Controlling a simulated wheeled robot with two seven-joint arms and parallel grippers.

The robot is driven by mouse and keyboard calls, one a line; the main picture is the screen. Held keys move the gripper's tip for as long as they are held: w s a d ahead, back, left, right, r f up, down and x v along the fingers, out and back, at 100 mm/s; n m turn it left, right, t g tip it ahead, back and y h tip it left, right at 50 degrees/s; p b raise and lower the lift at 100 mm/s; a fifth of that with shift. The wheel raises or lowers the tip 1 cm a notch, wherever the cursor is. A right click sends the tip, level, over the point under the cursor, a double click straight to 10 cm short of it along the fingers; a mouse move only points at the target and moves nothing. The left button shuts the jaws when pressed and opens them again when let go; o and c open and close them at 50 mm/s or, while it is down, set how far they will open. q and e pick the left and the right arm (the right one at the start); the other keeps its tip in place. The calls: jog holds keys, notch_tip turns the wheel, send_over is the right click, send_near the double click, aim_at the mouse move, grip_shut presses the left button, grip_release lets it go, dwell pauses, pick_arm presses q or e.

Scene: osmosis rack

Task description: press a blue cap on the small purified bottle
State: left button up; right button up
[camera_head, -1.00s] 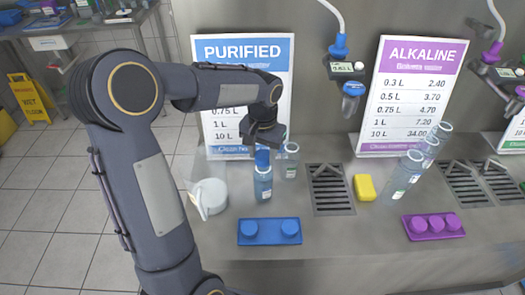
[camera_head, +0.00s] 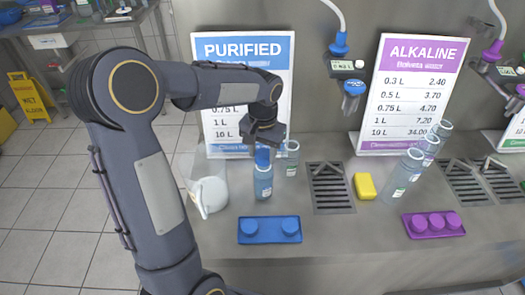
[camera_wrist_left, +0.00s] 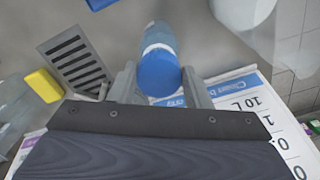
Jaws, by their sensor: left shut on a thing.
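My left gripper (camera_head: 264,146) points down over the counter, with its fingers shut around a blue cap (camera_head: 263,157). The cap is at the top of a small clear bluish bottle (camera_head: 263,184) standing upright on the counter. In the left wrist view the cap (camera_wrist_left: 158,74) lies between the two fingers and covers the bottle's (camera_wrist_left: 158,36) mouth. I cannot tell whether the cap is fully seated. Two more blue caps sit on a blue holder (camera_head: 269,237) in front of the bottle. My right gripper is not in view.
Another clear bottle (camera_head: 291,165) stands close behind to the right. A white, partly clear container (camera_head: 211,192) is at the left. A drain grate (camera_head: 331,200), yellow sponge (camera_head: 365,186), several alkaline bottles (camera_head: 405,172) and a purple cap holder (camera_head: 433,224) lie to the right. The PURIFIED sign (camera_head: 236,46) stands behind.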

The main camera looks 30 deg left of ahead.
pick_arm(q)
jog(key=shift+f, duration=0.2)
dwell(0.3)
jog(key=shift+f+b, duration=0.35)
jog(key=shift+f, duration=0.05)
jog(key=o, duration=0.4)
jog(key=c, duration=0.4)
jog(key=shift+f+b, duration=0.3)
jog(key=shift+f, duration=0.15)
dwell(0.4)
dwell(0.5)
